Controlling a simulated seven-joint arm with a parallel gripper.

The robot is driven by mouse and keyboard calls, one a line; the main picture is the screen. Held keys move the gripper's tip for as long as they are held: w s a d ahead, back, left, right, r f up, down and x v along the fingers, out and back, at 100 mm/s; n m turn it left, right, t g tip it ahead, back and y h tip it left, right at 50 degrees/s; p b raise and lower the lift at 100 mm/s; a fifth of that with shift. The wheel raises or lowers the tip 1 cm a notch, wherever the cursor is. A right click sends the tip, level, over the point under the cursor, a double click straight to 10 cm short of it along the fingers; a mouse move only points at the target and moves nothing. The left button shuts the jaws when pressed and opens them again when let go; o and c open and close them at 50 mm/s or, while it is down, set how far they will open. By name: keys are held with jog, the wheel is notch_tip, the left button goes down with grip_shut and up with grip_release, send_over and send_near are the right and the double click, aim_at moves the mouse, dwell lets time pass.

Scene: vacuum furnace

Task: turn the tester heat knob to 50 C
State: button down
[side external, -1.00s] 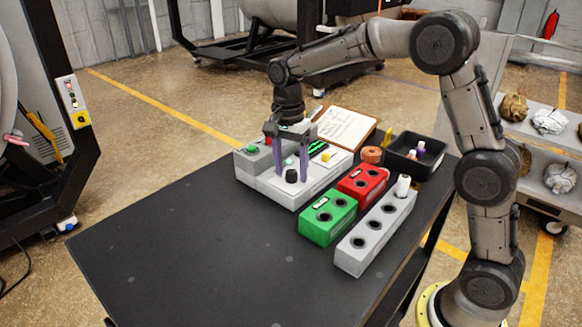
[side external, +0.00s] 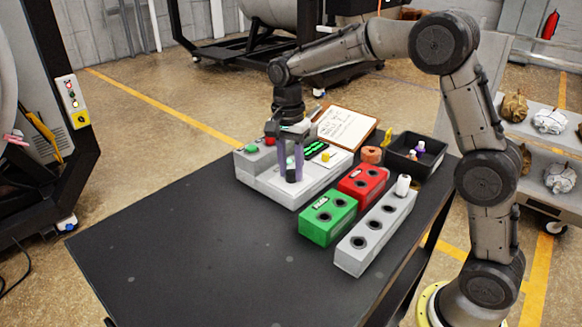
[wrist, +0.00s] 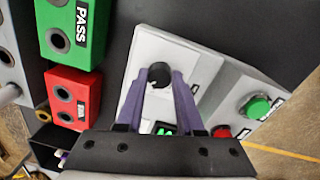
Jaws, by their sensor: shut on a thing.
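The tester is a white and grey box (side external: 265,187) on the black table, with a dark display of green marks (side external: 317,150). Its black round knob (wrist: 159,72) shows between my fingertips in the wrist view, with a light mark on it. My gripper (side external: 291,178) points down over the tester's front, its purple fingers closed on the knob. In the side view the fingers mostly hide the knob. In the wrist view my gripper (wrist: 160,76) has one finger on each side of the knob. The display's reading and the knob's scale cannot be read.
Beside the tester stand a green PASS block (side external: 328,218), a red block (side external: 362,185) and a long grey holder (side external: 376,233) with a white cylinder (side external: 403,185). A black bin (side external: 415,155) and a clipboard (side external: 345,128) lie behind. The table's left front is clear.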

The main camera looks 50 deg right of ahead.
jog(key=n, duration=1.3)
jog(key=shift+r+n+h, duration=0.1)
jog(key=shift+n+h, duration=0.2)
jog(key=n, duration=0.6)
jog(key=shift+t, duration=0.3)
jog(key=n, duration=0.6)
jog(key=shift+n, duration=0.3)
jog(key=c, duration=0.5)
grip_release()
jog(key=shift+s, duration=0.1)
jog(key=shift+c, duration=0.2)
